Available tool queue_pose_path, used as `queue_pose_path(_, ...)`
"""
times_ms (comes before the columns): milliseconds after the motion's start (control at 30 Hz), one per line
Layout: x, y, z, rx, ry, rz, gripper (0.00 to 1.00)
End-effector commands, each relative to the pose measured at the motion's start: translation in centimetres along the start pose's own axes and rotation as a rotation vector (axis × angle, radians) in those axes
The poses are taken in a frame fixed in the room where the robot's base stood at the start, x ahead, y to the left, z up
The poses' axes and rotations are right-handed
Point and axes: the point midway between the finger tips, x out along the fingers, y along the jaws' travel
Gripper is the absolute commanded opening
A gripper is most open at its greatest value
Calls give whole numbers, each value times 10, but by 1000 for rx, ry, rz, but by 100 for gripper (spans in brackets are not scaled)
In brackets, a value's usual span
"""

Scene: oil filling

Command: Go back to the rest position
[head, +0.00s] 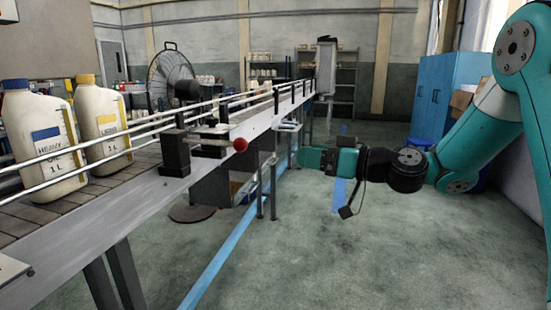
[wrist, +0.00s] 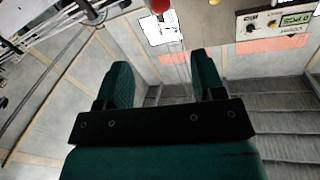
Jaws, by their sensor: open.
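My gripper (head: 303,157) is at the right side of the conveyor in the head view, clear of it and pointing left. In the wrist view my gripper (wrist: 165,85) has its two green fingers apart with nothing between them. My teal arm reaches in from the right of the head view. A red ball knob (head: 240,144) on a lever stands at the conveyor's edge, left of my gripper and apart from it. The red knob also shows in the wrist view (wrist: 160,5), beyond the fingertips at the top edge.
Two white oil bottles, one with a blue cap (head: 42,140) and one with a yellow cap (head: 102,125), stand on the conveyor (head: 100,215). A fan (head: 168,72) and blue cabinets (head: 445,90) stand behind. The floor (head: 340,260) in front is clear. A control panel (wrist: 275,22) shows in the wrist view.

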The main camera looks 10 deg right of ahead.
Motion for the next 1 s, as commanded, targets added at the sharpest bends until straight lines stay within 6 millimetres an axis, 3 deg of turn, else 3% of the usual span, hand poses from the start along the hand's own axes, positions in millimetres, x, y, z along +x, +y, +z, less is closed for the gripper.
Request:
queue_pose_path(67, 2, -4, 1, 1, -10, -7, 62)
queue_pose_path(167, 9, -28, 7, 8, -83, -55, 62)
queue_pose_path(267, 15, -81, 25, 30, -263, -140, 62)
queue_pose_path(333, 9, -128, 46, 55, -452, -190, 62)
queue_pose_path(400, -8, -167, 67, 84, -643, -202, 62)
queue_pose_path(500, -39, -203, 90, 121, -864, -169, 62)
queue_pose_path(600, -73, -227, 106, 150, -1037, -104, 62)
queue_pose_path(800, -142, -254, 126, 206, -1295, 84, 62)
queue_pose_path(1000, -143, -262, 74, 219, -1304, 96, 62)
